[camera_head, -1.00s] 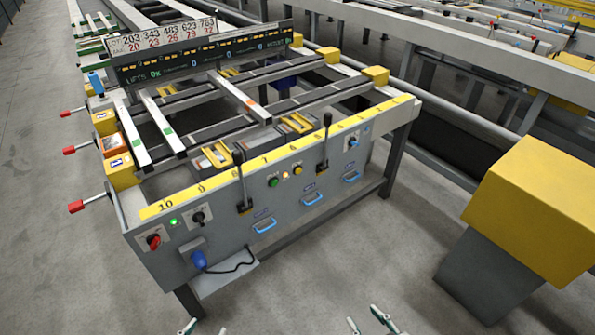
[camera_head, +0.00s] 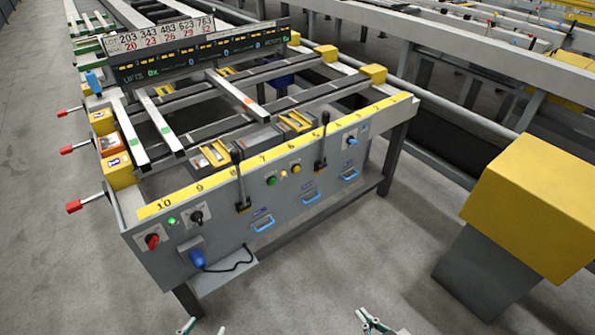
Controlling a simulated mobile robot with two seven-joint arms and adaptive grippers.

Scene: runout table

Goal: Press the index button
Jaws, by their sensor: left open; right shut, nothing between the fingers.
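On the grey front panel (camera_head: 330,200) of the runout table, a green button (camera_head: 271,181) and a yellow button (camera_head: 296,169) sit side by side, with a small lit orange lamp (camera_head: 283,173) between them. Their labels are too small to read, so I cannot tell which is the index button. My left gripper (camera_head: 205,328) shows only its fingertips at the bottom edge, apart and empty. My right gripper (camera_head: 367,317) is at the bottom edge, further right, shut with nothing in it. Both grippers are apart from the panel and buttons.
Two black levers (camera_head: 240,180) (camera_head: 321,142) flank the buttons. Blue handles (camera_head: 263,223), a red knob (camera_head: 152,241) and a blue plug (camera_head: 197,259) are on the panel. A yellow-topped box (camera_head: 530,210) stands at right. Open floor lies before the table.

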